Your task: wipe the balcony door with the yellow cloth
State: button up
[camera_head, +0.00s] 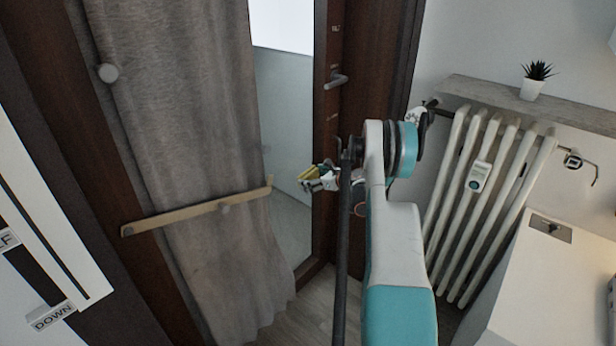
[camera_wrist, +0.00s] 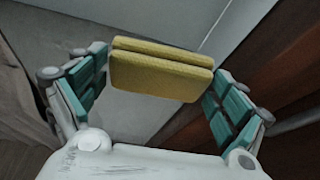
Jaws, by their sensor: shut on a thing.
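The yellow cloth (camera_wrist: 160,80) is a folded, pad-like piece held between the teal fingers of my gripper (camera_wrist: 155,70) in the wrist view. My gripper is shut on it. In the head view the cloth (camera_head: 307,172) is a small yellow patch at the tip of my gripper (camera_head: 314,181). The balcony door has a dark brown frame (camera_head: 331,40) and a pale glass pane (camera_head: 285,120). The cloth is in front of the pane's right side, near the frame. I cannot tell whether it touches the glass. My arm hides part of the door's lower right.
A grey curtain (camera_head: 185,110) covers the door's left part, with a wooden strip (camera_head: 195,210) across it. A door handle (camera_head: 336,80) sticks out above my gripper. A white radiator (camera_head: 485,200) stands right, under a shelf (camera_head: 570,113) with a potted plant (camera_head: 533,83).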

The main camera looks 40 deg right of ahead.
jog(key=shift+s, duration=1)
jog(key=s, duration=0.3)
jog(key=shift+d, duration=0.15)
